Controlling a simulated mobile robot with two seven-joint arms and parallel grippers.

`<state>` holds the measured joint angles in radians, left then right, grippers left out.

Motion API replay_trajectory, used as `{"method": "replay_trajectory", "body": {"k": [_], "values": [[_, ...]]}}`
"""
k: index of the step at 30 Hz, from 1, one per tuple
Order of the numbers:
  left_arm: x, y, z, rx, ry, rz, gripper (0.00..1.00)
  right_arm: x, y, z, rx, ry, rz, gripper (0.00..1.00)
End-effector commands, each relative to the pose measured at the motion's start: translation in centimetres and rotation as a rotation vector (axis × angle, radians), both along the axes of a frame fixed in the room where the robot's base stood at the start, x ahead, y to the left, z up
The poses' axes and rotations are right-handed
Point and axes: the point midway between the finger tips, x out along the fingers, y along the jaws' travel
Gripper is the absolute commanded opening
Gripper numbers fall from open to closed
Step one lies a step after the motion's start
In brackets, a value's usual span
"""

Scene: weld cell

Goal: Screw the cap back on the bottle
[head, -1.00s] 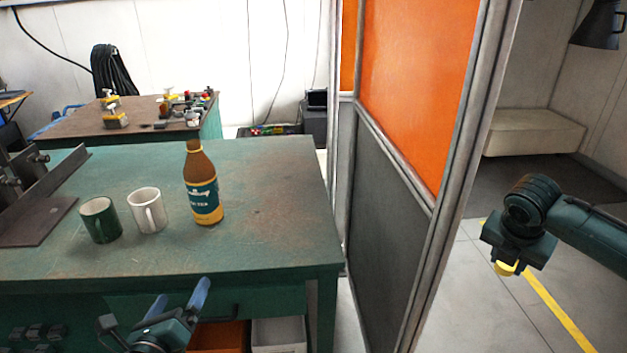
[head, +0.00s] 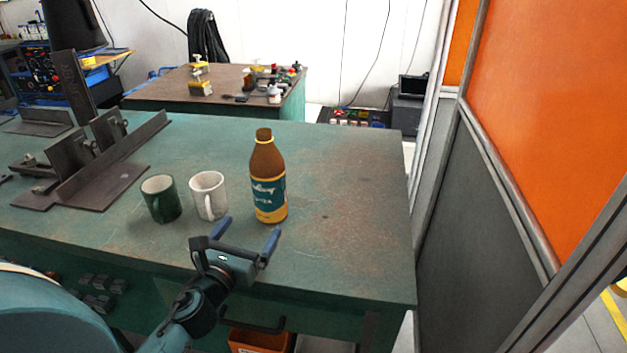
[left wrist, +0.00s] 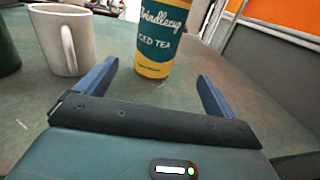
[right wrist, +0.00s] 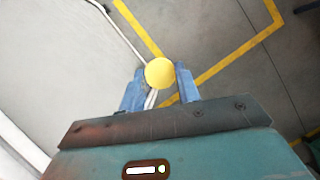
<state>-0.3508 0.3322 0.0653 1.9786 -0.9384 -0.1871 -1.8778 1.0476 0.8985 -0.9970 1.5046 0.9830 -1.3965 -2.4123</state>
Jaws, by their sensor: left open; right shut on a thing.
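The bottle (head: 268,180), brown with a teal and yellow iced tea label, stands upright on the green table near its right side. Its neck looks uncapped in the head view. In the left wrist view the lower part of the bottle (left wrist: 162,40) shows beyond the fingers; its top is out of frame. My left gripper (head: 247,232) is open and empty, in front of the bottle at the table's front edge. My right gripper (right wrist: 158,80) is shut on a round yellow cap (right wrist: 160,72), held above the floor away from the table.
A white mug (head: 208,194) and a dark green mug (head: 161,198) stand left of the bottle. A metal fixture (head: 90,165) lies on the table's left part. An orange and grey screen (head: 500,190) stands right of the table. The tabletop right of the bottle is clear.

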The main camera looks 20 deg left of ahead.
Motion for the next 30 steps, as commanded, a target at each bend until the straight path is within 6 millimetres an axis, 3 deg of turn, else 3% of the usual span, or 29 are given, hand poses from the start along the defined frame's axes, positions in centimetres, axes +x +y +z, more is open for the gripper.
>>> {"method": "replay_trajectory", "body": {"k": [4, 13, 26, 30], "values": [[1.1, 0.1, 0.1, -0.001, -0.002, 0.0, 0.93, 0.0, 0.0, 0.2, 0.0, 0.0, 0.0, 0.12], [6.0, 0.7, 0.1, -0.002, -0.001, 0.0, 0.93, 0.0, 0.0, 0.6, 0.0, 0.0, 0.0, 0.12], [6.8, 0.8, 0.1, -0.001, 0.0, 0.0, 0.93, 0.0, 0.0, 0.6, 0.0, 0.0, 0.0, 0.12], [8.2, 1.2, 0.4, -0.003, -0.002, 0.0, 0.93, 0.0, 0.0, 0.9, 0.0, 0.0, 0.0, 0.12]]}}
